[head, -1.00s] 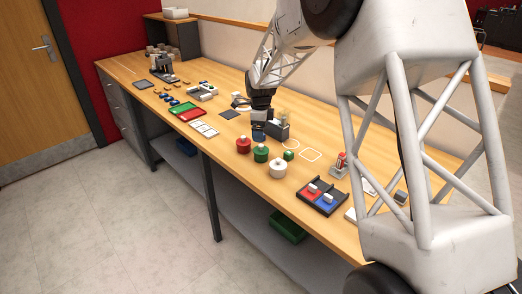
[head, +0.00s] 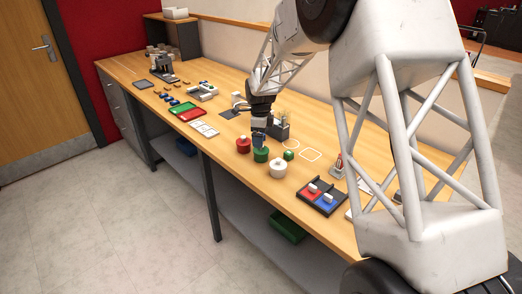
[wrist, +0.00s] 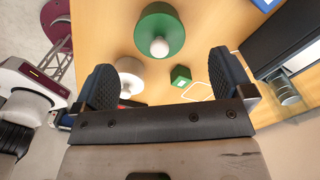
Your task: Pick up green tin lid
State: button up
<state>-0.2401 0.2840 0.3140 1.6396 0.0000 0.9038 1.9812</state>
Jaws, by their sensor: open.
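The green tin (head: 260,156) stands on the bench between a red tin and a white tin. Its round green lid (wrist: 176,18) with a pale knob shows at the top of the wrist view. My gripper (head: 260,139) is just above and behind the green tin in the head view and partly overlaps it. In the wrist view my gripper (wrist: 166,78) is open and empty, its dark fingers wide apart, with the lid beyond the fingertips. I cannot tell the exact height gap.
The red tin (head: 243,146) and white tin (head: 278,170) stand close on either side. A small green block (head: 289,155) is nearby. A dark holder (head: 280,130) stands behind my gripper. A red and blue tray (head: 321,198) lies to the right.

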jog(key=shift+s+f, duration=0.1)
jog(key=shift+f, duration=2.45)
jog(key=c, duration=1)
